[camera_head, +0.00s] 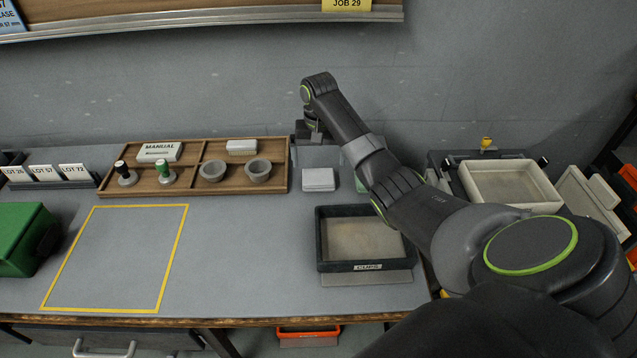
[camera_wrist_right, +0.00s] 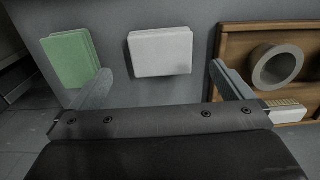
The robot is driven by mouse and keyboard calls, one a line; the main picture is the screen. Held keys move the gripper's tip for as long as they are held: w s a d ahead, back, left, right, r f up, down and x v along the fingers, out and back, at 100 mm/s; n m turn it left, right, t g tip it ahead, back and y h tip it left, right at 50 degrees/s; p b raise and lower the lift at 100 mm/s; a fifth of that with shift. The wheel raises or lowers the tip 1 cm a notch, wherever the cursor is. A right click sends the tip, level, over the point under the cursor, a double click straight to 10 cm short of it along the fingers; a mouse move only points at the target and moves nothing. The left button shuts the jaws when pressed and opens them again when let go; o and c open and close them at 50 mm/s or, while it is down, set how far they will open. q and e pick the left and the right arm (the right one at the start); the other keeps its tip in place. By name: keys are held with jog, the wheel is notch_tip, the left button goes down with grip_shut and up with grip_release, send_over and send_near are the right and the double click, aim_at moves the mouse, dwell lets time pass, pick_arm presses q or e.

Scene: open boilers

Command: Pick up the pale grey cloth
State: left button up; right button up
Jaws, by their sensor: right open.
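The pale grey cloth (camera_head: 318,180) is a flat folded block lying on the grey bench top, just right of the wooden tray. In the right wrist view the cloth (camera_wrist_right: 160,51) lies ahead of my right gripper (camera_wrist_right: 160,80), in line with the gap between its fingers. The fingers are wide apart with nothing between them. In the head view my right gripper (camera_head: 313,135) is behind the cloth, near the wall, partly hidden by its own arm. My left gripper is not in view.
A green cloth (camera_wrist_right: 70,58) lies beside the grey one. The wooden tray (camera_head: 195,193) holds stone cups and stamps. A dark tray marked CUPS (camera_head: 322,240) stands in front on the right. A yellow-outlined area (camera_head: 118,255) on the left is empty.

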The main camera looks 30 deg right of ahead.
aim_at(319, 176)
jog(key=shift+w+d+f, duration=0.1)
jog(key=shift+w+f, duration=0.05)
jog(key=shift+f, duration=1.65)
jog(key=shift+w+f, duration=0.1)
jog(key=shift+f, duration=1.65)
jog(key=c, duration=1)
notch_tip(319, 176, up, 10)
jog(key=o, duration=0.6)
jog(key=shift+c, duration=0.2)
jog(key=c, duration=0.4)
